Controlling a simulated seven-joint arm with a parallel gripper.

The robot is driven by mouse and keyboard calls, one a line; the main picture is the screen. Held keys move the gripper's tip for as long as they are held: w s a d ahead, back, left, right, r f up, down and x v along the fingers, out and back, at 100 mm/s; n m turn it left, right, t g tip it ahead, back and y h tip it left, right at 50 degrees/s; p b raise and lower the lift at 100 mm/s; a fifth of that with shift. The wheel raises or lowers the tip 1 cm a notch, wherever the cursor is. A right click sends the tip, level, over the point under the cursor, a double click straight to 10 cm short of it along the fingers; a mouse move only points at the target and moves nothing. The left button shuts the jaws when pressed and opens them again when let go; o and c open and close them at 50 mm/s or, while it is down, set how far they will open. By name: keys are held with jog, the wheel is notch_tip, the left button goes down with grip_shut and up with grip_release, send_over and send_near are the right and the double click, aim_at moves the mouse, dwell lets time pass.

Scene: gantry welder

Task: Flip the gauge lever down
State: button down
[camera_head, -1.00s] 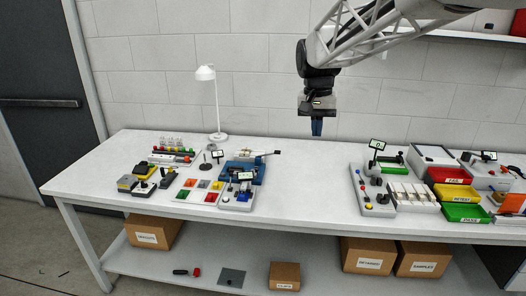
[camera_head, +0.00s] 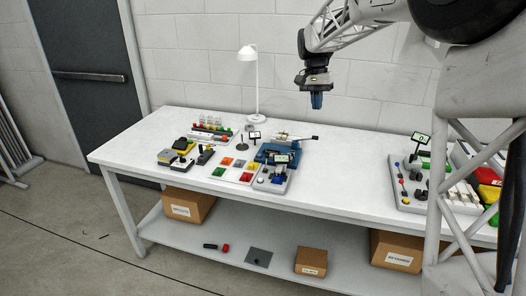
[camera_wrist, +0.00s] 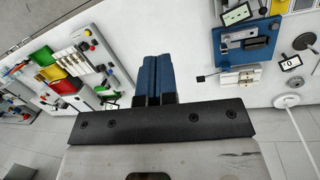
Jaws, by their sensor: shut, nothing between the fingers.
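A blue fixture (camera_head: 268,152) stands on the bench, left of centre in the head view. A pale lever with a black end (camera_head: 315,138) sticks out from its right side, roughly level; I take this as the gauge lever. In the wrist view the blue fixture (camera_wrist: 245,55) is at upper right, and the lever's black end (camera_wrist: 201,79) points left towards my fingers. My gripper (camera_head: 316,101) points down with blue fingers, shut and empty, above the lever and apart from it. The fingers also show in the wrist view (camera_wrist: 153,78).
A small display (camera_head: 254,135) stands beside the fixture. Coloured button tiles (camera_head: 241,164) lie to its left, and a white lamp (camera_head: 257,85) rises behind. A panel with knobs (camera_head: 412,185) is at right. The bench (camera_head: 350,165) between is clear.

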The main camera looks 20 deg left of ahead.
jog(key=w+a+f, duration=0.5)
jog(key=a+f, duration=0.1)
jog(key=a, duration=0.3)
jog(key=w+a+f+g+h, duration=0.1)
jog(key=w+a+f, duration=0.3)
jog(key=a, duration=0.5)
jog(key=w+a+f+m+h, duration=0.1)
jog(key=w+a+f, duration=0.4)
jog(key=a+f, duration=0.3)
jog(key=shift+w+a+f+g, duration=0.25)
jog(key=shift+w+a+g, duration=0.1)
jog(key=shift+a, duration=0.25)
jog(key=shift+f, duration=0.1)
jog(key=x, duration=1)
jog(key=shift+d, duration=0.1)
jog(key=shift+s+d+r, duration=0.2)
jog(key=shift+s+d, duration=0.4)
jog(key=shift+d, duration=0.25)
jog(key=shift+s+d, duration=0.55)
jog(key=shift+d, duration=0.2)
